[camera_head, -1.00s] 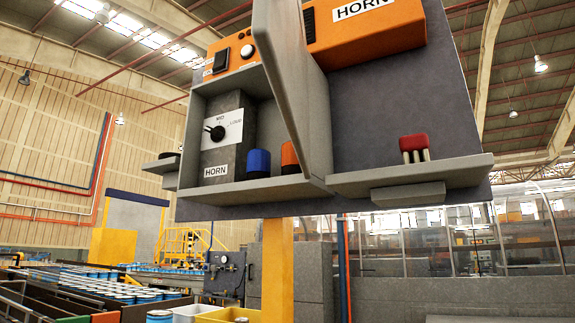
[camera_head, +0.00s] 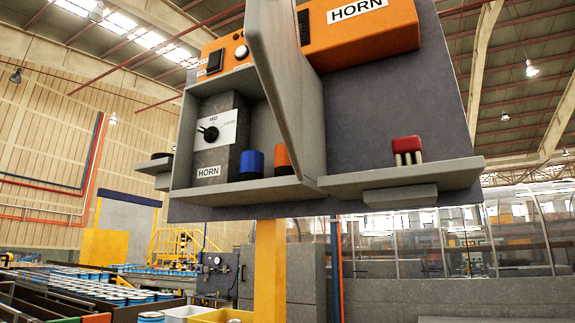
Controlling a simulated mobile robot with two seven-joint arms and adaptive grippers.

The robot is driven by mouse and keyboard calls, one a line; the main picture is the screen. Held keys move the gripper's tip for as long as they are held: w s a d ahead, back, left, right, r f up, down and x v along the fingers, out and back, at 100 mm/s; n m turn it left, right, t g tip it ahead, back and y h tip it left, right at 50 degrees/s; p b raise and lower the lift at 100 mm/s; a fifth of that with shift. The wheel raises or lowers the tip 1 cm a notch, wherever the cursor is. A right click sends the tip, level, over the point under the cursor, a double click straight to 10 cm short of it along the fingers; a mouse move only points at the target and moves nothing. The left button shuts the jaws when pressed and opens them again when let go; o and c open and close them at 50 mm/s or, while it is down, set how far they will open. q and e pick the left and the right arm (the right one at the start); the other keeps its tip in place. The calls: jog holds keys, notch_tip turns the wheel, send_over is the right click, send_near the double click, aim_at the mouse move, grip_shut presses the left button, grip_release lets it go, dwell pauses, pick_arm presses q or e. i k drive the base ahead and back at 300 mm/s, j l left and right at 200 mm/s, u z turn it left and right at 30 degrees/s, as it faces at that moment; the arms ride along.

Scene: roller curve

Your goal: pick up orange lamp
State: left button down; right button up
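The orange lamp (camera_head: 282,159) is a small piece with an orange top and a grey base. It stands upright on the lower shelf of the open box, partly hidden by the box's open door (camera_head: 284,82). A similar blue lamp (camera_head: 252,164) stands just left of it. The box's shelf (camera_head: 240,191) runs under both. Neither of my grippers is in view.
A grey horn unit with a dial (camera_head: 214,130) stands left of the lamps. A red-topped piece (camera_head: 407,149) sits on the right shelf (camera_head: 450,172). An orange HORN housing (camera_head: 360,32) is above. A yellow post (camera_head: 269,265) is below.

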aim_at(283, 167)
jog(key=i+j, duration=0.15)
jog(key=j, duration=0.2)
jog(key=i+j, duration=0.15)
jog(key=j, duration=0.2)
jog(key=i+j, duration=0.2)
jog(key=j, duration=0.15)
jog(key=i+j, duration=0.15)
jog(key=j, duration=0.25)
jog(key=l+z, duration=0.05)
